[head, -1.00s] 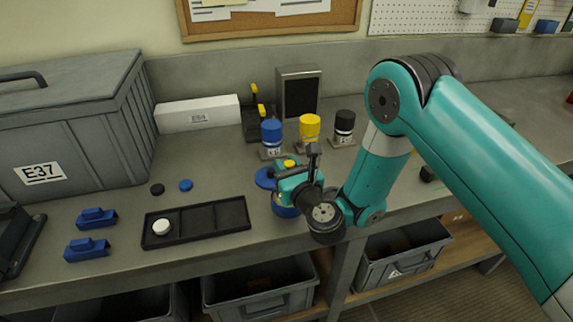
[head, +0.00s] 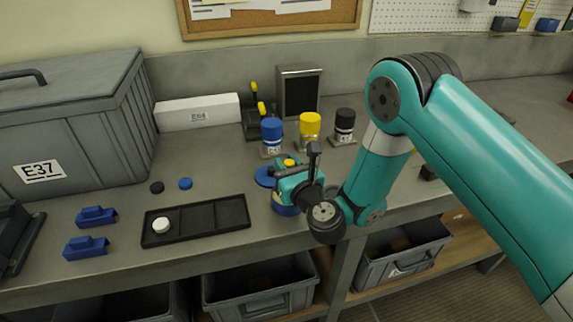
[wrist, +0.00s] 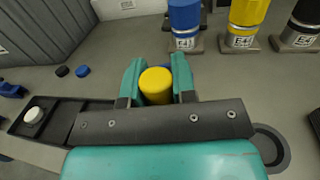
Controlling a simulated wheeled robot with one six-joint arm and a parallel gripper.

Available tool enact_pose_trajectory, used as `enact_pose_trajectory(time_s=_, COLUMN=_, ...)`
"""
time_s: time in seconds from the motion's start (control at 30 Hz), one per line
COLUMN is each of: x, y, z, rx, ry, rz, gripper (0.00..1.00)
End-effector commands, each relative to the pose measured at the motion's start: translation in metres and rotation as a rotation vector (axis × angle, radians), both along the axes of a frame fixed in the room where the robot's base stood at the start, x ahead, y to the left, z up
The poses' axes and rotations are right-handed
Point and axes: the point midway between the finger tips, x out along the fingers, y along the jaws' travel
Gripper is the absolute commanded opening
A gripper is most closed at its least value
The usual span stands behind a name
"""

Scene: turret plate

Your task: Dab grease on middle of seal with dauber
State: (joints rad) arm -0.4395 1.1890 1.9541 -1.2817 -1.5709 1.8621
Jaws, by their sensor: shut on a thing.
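My gripper (wrist: 158,85) is shut on a yellow round-topped piece, probably the dauber (wrist: 156,86), with one teal finger on each side of it. In the head view my gripper (head: 290,180) is low over the front of the bench, and a little of the yellow top shows there. Blue round parts (head: 264,177) show behind and below the gripper, mostly hidden by it. I cannot tell whether the held piece touches them. A white round piece (head: 161,225) sits in the left compartment of the black tray (head: 222,230). I cannot tell which piece is the seal.
Blue (head: 272,133), yellow (head: 310,128) and black (head: 344,124) bottles stand on labelled bases behind the gripper. A small black disc (head: 157,187), a blue disc (head: 185,183) and two blue blocks (head: 95,217) lie left. A big grey case (head: 70,130) stands far left.

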Motion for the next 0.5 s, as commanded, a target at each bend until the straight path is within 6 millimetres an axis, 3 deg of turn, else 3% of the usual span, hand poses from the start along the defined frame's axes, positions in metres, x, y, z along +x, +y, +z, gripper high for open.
enact_pose_trajectory(time_s=0.5, x=0.0000, y=0.0000, z=-0.0064, rx=0.000, ry=0.000, rz=0.000, gripper=0.01)
